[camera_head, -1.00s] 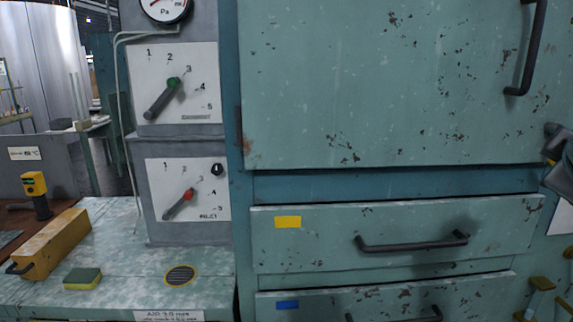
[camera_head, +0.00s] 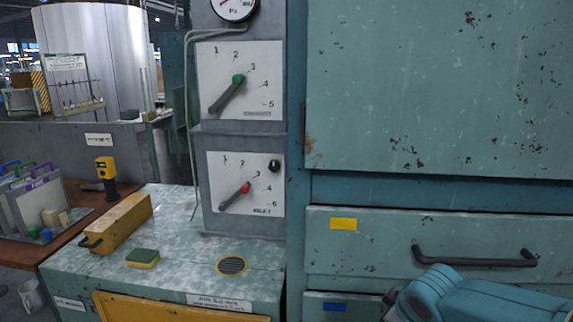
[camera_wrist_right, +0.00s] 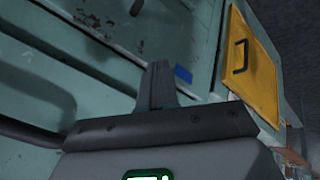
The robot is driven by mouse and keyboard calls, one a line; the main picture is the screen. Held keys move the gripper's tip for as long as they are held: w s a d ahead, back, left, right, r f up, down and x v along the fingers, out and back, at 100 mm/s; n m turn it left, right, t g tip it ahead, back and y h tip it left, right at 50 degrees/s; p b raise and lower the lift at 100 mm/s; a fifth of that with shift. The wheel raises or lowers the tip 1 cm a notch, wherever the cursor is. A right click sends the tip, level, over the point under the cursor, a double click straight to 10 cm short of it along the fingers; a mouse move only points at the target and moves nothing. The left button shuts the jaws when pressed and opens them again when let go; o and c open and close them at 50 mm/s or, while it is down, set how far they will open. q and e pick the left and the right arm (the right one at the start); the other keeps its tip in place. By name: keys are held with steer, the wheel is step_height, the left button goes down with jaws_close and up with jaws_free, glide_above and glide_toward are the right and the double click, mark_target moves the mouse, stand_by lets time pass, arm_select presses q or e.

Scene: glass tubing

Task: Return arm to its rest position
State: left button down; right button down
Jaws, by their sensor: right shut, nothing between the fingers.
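My right gripper (camera_wrist_right: 158,85) shows in the right wrist view, with its two dark fingers together and nothing between them. It is in front of the teal cabinet front, close to the blue label (camera_wrist_right: 183,75). In the head view, a teal and blue link of my arm (camera_head: 480,300) comes in at the lower right, in front of the lower drawer. The fingers cannot be made out in the head view. My left gripper is in neither view.
A drawer handle (camera_head: 475,258) sticks out just above my arm. Left are the dial panel (camera_head: 240,80), a worktop with a yellow box (camera_head: 122,222) and a sponge (camera_head: 143,258).

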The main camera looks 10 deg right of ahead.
steer(key=s+a+f+m+g+y, duration=0.1)
steer(key=s+a+f, duration=0.1)
steer(key=a+f, duration=0.35)
steer(key=s+a+f+g+y, duration=0.1)
steer(key=s+a+f+y, duration=0.1)
steer(key=f, duration=0.6)
steer(key=s+a+f+m+g+y, duration=0.1)
steer(key=s+a+f+m, duration=0.3)
steer(key=s+f, duration=0.5)
steer(key=s+a+f+m+g+y, duration=0.1)
steer(key=s+a+f+m+g, duration=0.2)
steer(key=s+f, duration=0.7)
steer(key=shift+s+a+f+m, duration=0.15)
steer(key=shift+s+a+m, duration=0.45)
steer(key=shift+s, duration=0.15)
steer(key=shift+d, duration=0.15)
